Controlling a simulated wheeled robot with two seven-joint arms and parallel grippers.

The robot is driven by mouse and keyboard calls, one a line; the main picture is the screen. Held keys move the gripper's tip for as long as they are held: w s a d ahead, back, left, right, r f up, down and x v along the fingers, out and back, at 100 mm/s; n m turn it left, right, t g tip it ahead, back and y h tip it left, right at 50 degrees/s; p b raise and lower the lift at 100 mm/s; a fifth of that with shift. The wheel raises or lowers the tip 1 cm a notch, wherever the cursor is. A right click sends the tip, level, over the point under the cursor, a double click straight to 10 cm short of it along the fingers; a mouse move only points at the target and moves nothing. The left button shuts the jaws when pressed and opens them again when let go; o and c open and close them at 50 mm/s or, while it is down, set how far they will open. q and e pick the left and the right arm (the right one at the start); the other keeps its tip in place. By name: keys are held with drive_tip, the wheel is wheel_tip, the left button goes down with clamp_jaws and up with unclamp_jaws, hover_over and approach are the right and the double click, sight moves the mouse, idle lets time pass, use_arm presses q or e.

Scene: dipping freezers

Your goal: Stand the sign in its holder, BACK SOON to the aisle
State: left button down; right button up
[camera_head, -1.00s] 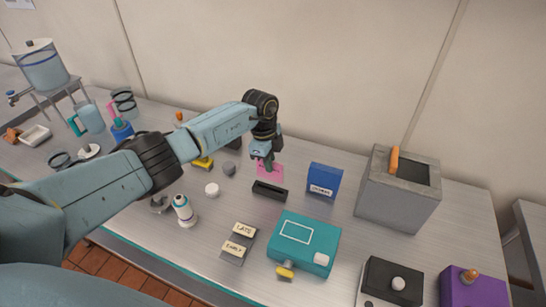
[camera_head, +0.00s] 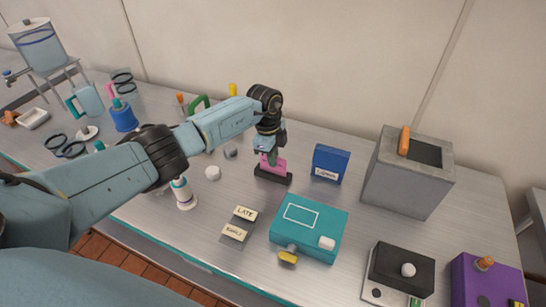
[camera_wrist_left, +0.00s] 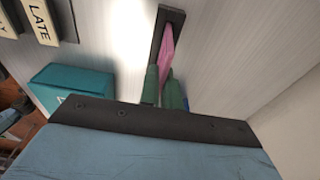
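The pink sign (camera_head: 276,167) stands at the black slotted holder (camera_head: 272,177) in the middle of the bench. Its lower edge meets the holder's top; how deep it sits in the slot I cannot tell. My left gripper (camera_head: 268,157) is above the holder, its fingertips closed on the sign's upper part. In the left wrist view the sign (camera_wrist_left: 167,48) shows edge-on between the green fingers (camera_wrist_left: 162,82), in line with the dark holder (camera_wrist_left: 174,16). No lettering on the sign is legible. My right gripper is out of view.
A blue box (camera_head: 330,164) stands just right of the holder. A teal box (camera_head: 325,240) and LATE and EARLY plates (camera_head: 245,214) lie in front. A grey bin (camera_head: 405,185) is farther right. A white round knob (camera_head: 212,173) and bottle (camera_head: 184,195) are left.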

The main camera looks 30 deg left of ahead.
use_arm(q)
drive_tip(key=shift+f+b, duration=0.3)
drive_tip(key=shift+f, duration=0.15)
drive_tip(key=c, duration=1.5)
unclamp_jaws()
drive_tip(key=shift+c, duration=0.2)
drive_tip(key=shift+r, duration=0.15)
drive_tip(key=shift+r+p, duration=1.4)
drive_tip(key=shift+p, duration=0.25)
wheel_tip(320, 180, up, 4)
drive_tip(key=p, duration=0.4)
drive_tip(key=shift+r, duration=0.1)
